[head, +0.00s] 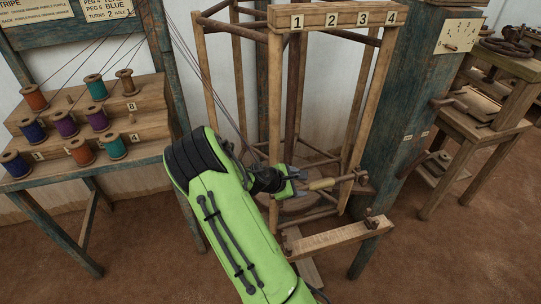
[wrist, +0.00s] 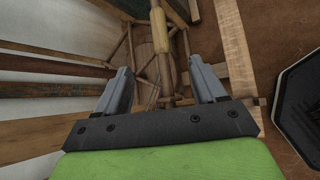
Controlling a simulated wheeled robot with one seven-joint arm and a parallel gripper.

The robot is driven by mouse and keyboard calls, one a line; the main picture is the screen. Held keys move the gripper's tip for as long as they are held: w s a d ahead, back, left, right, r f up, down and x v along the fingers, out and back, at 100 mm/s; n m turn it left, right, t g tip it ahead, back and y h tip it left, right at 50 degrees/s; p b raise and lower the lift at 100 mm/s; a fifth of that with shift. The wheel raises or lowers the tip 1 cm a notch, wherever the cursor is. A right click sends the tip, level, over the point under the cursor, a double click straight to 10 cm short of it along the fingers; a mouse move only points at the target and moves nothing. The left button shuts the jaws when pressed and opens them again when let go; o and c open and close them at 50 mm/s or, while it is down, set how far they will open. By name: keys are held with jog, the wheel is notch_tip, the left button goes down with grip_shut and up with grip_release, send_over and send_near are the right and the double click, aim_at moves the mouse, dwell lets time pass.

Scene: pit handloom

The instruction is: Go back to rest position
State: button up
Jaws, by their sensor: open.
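My green arm reaches up the middle of the head view, and my gripper (head: 294,181) is at the warping frame. The jaws are apart in the wrist view (wrist: 162,78), with nothing held between them. A wooden crank handle (head: 321,184) with a pale grip sits just right of the fingertips in the head view. The handle's grip (wrist: 159,30) also shows beyond the fingertips in the wrist view. Whether a finger touches the handle, I cannot tell. The wooden frame (head: 335,17) stands upright around the handle, with a board numbered 1 to 4 across its top.
A stepped rack (head: 150,118) with several coloured thread spools stands at left on a blue table. Threads run from there to the frame. A blue post (head: 400,100) and a side table (head: 470,125) are at right. A wooden beam (head: 338,236) juts out low. Brown floor is clear in front.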

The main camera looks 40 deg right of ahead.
jog(key=s+a+r+m+t+y+p, duration=0.2)
jog(key=a+r+m+t+y+p, duration=0.4)
jog(key=a+r, duration=1.5)
jog(key=s+a+r+m+y+p, duration=0.1)
jog(key=s+a+r+m+y, duration=0.1)
jog(key=s+a, duration=0.4)
jog(key=s+a+r+m+y+p, duration=0.1)
jog(key=s+a+r+m+y, duration=0.1)
jog(key=s+a+r, duration=0.3)
jog(key=shift+s+a+r, duration=0.3)
jog(key=shift+s+a, duration=0.45)
jog(key=shift+s, duration=0.15)
